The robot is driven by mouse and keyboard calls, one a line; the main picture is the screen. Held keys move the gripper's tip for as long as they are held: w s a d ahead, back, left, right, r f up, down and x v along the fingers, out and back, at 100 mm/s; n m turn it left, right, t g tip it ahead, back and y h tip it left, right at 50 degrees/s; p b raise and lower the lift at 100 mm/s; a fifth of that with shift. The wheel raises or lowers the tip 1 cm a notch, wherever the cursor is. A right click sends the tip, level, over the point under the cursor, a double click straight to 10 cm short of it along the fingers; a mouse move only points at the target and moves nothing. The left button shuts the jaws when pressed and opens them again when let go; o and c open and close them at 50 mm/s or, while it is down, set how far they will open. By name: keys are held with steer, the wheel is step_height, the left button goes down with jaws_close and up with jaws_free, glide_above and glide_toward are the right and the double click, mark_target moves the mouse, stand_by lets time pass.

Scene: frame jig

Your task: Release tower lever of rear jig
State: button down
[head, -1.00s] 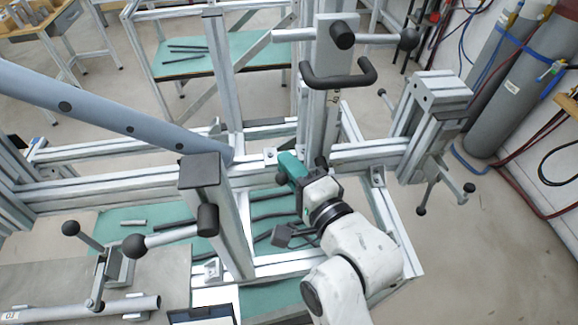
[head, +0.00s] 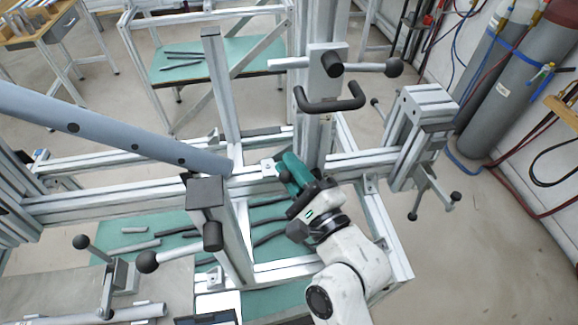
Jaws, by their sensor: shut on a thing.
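The rear tower (head: 325,62) is an upright metal profile with a black U-shaped handle (head: 330,103). Its lever (head: 365,67) is a horizontal rod with a black ball at the right end. My gripper (head: 290,172), teal and dark, is low beside the foot of this tower, well below the lever and apart from it. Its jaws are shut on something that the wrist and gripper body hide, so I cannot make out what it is.
The nearer tower (head: 221,235) stands left of my arm, with its own ball-ended lever (head: 175,257). A grey-blue tube (head: 105,138) slants in from the left. Metal beams surround my gripper. Open floor lies right, before gas cylinders (head: 500,105).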

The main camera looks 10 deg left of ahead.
steer(key=r+m+t+p, duration=0.1)
steer(key=m, duration=0.1)
steer(key=shift+r+m, duration=0.2)
steer(key=shift+m, duration=0.2)
steer(key=shift+d+r, duration=0.1)
steer(key=shift+d, duration=0.05)
